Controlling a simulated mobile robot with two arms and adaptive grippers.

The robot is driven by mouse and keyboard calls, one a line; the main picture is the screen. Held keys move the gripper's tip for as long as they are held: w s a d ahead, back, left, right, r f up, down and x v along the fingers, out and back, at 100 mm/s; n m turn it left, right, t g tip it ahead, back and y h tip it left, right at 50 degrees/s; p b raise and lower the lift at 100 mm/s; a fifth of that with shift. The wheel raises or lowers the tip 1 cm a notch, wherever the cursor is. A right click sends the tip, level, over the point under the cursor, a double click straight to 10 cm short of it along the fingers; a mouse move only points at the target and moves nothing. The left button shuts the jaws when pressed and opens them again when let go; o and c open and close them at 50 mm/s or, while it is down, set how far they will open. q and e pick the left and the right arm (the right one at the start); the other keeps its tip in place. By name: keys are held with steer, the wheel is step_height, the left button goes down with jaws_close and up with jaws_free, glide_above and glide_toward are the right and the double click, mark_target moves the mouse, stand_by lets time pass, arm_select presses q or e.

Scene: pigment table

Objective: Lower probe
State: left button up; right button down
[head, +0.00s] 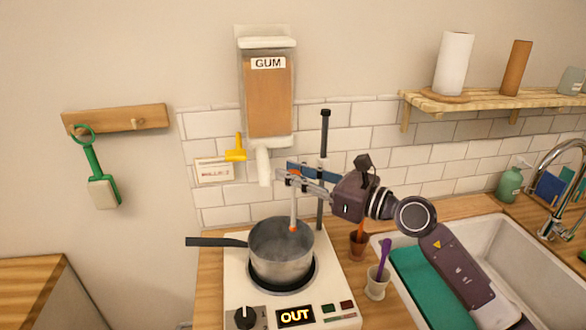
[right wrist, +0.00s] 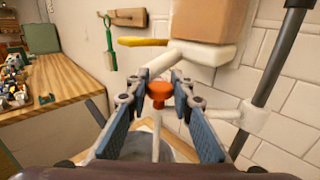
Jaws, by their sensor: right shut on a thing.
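The probe (head: 293,208) is a thin pale rod with an orange tip, upright over the saucepan (head: 281,262) on the hotplate (head: 240,290). Its tip shows at the level of the pan's mouth; I cannot tell whether it touches the contents. The hotplate's display (head: 295,316) reads "OUT". A dark stand pole (head: 323,150) rises behind the pan, and a white side arm (right wrist: 210,112) reaches from it towards the probe. My right gripper (head: 289,176) is shut on the probe's orange knob (right wrist: 159,90), between its blue-padded fingers. My left gripper is not in view.
The gum dispenser (head: 268,95) with a yellow lever (head: 236,150) hangs on the wall just behind the pan. The pan handle (head: 215,242) sticks out left. Cups (head: 375,284) and a sink (head: 510,240) lie to the right, under a wall shelf (head: 490,102).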

steer(key=b, duration=0.4)
glide_above(294, 226)
steer(key=f, duration=0.6)
steer(key=shift+w+a+f, duration=0.1)
steer(key=shift+w+f, duration=0.2)
steer(key=shift+f, duration=0.05)
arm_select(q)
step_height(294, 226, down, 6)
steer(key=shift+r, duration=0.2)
arm_select(e)
steer(key=shift+f, duration=0.25)
steer(key=c, duration=1.7)
jaws_free()
steer(key=shift+c, duration=0.2)
steer(key=shift+o, duration=0.3)
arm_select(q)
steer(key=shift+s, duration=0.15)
arm_select(e)
steer(key=shift+s, duration=0.1)
steer(key=v, duration=1.2)
